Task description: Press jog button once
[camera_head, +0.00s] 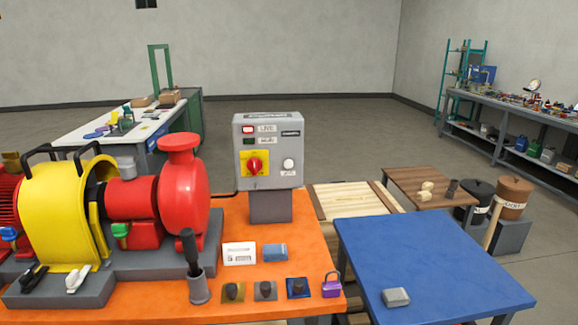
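The jog button (289,164) is a round white button on the right side of the grey control box (270,138), with a small label under it. To its left, a red rotary switch (254,166) sits on a yellow plate. A red lamp (248,129) beside a label reading "LIVE" looks lit at the upper left of the box. A darker green lamp (249,142) is below it. The box stands on a grey post at the back of the orange bench (225,215). Neither of my grippers shows in the head view.
The red pump (180,185) with its yellow guard (62,215) fills the bench left of the box. A black-handled tool in a grey holder (199,290), cards, small blocks and a purple padlock (331,286) stand in front. A blue table (430,260) is at right.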

